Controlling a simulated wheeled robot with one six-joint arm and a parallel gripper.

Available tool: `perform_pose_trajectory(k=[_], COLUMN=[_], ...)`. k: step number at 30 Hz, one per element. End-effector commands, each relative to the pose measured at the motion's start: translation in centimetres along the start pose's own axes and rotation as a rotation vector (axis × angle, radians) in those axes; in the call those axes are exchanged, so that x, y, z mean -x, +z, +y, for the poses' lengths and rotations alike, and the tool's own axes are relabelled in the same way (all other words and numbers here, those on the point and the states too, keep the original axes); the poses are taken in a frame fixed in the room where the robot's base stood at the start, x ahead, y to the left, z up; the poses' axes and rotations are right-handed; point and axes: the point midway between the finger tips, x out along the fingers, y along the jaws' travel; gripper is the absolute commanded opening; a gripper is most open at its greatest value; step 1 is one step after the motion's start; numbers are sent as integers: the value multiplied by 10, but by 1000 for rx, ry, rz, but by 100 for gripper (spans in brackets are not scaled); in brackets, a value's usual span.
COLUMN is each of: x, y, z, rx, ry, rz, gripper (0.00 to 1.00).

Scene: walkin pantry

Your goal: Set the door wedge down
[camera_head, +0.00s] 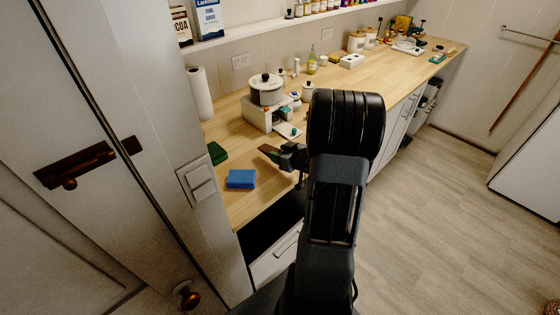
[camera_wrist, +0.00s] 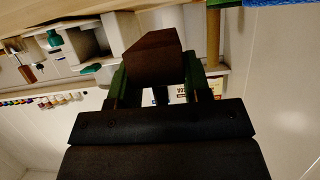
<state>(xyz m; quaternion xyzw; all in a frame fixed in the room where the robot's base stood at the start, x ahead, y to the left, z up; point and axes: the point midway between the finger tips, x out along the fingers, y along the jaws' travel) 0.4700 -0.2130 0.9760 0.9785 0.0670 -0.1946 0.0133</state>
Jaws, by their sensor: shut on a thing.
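The door wedge (camera_wrist: 153,60) is a dark brown tapered block. In the wrist view it sits between the two green-edged fingers of my gripper (camera_wrist: 152,82), which are shut on it. In the head view the wedge (camera_head: 268,151) points left from my gripper (camera_head: 284,154), over the near part of the wooden counter (camera_head: 232,202). I cannot tell whether the wedge touches the counter. My arm hides part of the counter behind it.
A blue sponge (camera_head: 241,179) and a green block (camera_head: 217,153) lie on the counter to the left. A pot (camera_head: 266,89) stands on a white stand (camera_head: 262,117) behind the gripper. A paper towel roll (camera_head: 200,94) is by the wall.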

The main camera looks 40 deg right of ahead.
Motion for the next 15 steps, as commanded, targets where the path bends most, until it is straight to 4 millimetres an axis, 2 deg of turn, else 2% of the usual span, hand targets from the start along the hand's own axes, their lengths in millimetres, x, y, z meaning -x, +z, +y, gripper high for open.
perform_pose_trajectory(k=[5,11,15], x=[-7,-18,-21], y=[5,27,34], z=[4,6,6], rx=[0,-3,-1], ry=[0,-1,0], rz=[0,-2,0], gripper=[19,19,19])
